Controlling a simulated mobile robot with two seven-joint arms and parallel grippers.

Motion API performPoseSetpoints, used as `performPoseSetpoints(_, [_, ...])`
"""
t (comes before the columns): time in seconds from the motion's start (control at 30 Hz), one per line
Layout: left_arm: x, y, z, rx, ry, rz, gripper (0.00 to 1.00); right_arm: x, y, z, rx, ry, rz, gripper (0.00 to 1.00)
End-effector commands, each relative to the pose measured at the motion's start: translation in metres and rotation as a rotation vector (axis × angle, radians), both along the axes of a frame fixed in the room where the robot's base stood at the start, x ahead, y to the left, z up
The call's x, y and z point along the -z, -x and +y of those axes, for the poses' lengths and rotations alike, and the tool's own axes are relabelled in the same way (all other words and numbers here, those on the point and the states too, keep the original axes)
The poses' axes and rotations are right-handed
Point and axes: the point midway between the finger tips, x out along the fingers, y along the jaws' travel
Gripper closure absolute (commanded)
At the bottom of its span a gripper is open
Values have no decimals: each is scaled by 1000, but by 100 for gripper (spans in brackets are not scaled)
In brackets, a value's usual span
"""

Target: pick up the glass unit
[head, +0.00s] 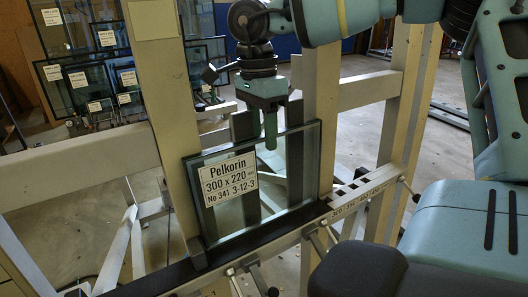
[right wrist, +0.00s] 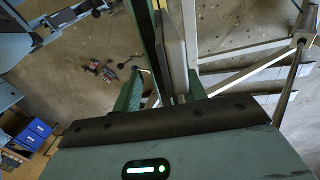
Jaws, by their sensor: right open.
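The glass unit (head: 283,167) is a clear pane with a dark edge and a white label reading Pelkorin 300 x 220. It stands on the dark ledge of the pale frame, leaning against its uprights. My right gripper (head: 270,132) points down at its top edge in the head view; one finger shows in front of the pane. In the right wrist view the two green fingers of the gripper (right wrist: 163,92) are apart. The glass unit (right wrist: 149,45) shows there as a dark green edge between them, beside a pale bar. Contact cannot be told. My left gripper is not in view.
The pale frame (head: 155,75) has uprights, crossbars and a lower rail (head: 345,195) with number marks and clamp levers. More labelled glass panes (head: 85,85) stand in a rack at the back left. Blue boxes (right wrist: 38,129) show at the lower left of the wrist view.

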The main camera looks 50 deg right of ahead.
Motion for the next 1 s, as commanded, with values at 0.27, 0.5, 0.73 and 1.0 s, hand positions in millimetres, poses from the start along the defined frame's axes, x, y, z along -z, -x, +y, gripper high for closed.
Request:
performPoseSetpoints(0.27, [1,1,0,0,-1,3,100,0,0,0,0,0,0,91])
performPoseSetpoints(0.5, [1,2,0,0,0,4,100,0,0,0,0,0,0,100])
performPoseSetpoints(0.73, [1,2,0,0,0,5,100,0,0,0,0,0,0,100])
performPoseSetpoints(1.0, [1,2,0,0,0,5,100,-1,0,0,0,0,-1,100])
